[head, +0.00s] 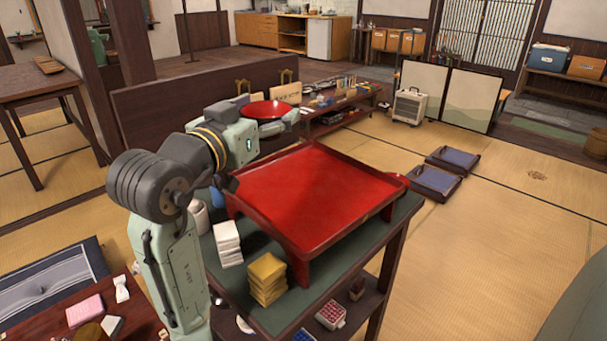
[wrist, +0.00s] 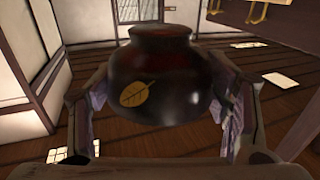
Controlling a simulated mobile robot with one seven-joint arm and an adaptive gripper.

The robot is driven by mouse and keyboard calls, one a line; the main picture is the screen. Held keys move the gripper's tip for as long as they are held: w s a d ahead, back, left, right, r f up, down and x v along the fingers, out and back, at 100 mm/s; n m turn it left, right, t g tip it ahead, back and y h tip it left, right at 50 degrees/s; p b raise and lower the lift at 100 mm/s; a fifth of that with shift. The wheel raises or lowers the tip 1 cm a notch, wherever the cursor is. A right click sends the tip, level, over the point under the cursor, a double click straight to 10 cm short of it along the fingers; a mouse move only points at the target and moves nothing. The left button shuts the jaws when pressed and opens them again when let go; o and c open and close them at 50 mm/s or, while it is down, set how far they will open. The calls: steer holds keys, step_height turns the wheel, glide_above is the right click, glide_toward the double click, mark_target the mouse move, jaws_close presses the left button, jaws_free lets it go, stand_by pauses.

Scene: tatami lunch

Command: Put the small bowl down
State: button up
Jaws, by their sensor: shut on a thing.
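The small bowl (head: 265,109) is in my gripper (head: 268,119), its red inside facing up in the head view. In the wrist view, the bowl (wrist: 165,85) shows a dark glossy outside with a gold leaf. The gripper fingers (wrist: 168,97) are shut on it from both sides. The bowl is held up in the air, beyond the far left edge of the red tray table (head: 315,195) in the head view. Its underside is hidden there.
The red tray table stands on a dark green-topped stand (head: 222,268), its top bare. White stacked blocks (head: 228,242) and yellow stacked blocks (head: 267,278) sit at its near left. A low shelf (head: 335,120) stands behind.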

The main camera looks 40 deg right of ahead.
steer(key=shift+w+f, duration=0.2)
steer(key=shift+w, duration=0.05)
step_height(320, 180, down, 13)
steer(key=shift+s+f+b, duration=0.1)
steer(key=shift+b, duration=0.3)
steer(key=p+x, duration=0.1)
steer(key=x, duration=0.3)
steer(key=shift+d, duration=0.15)
steer(key=shift+f, duration=0.6)
steer(key=shift+f, duration=0.2)
steer(key=o, duration=1.2)
steer(key=shift+c, duration=0.2)
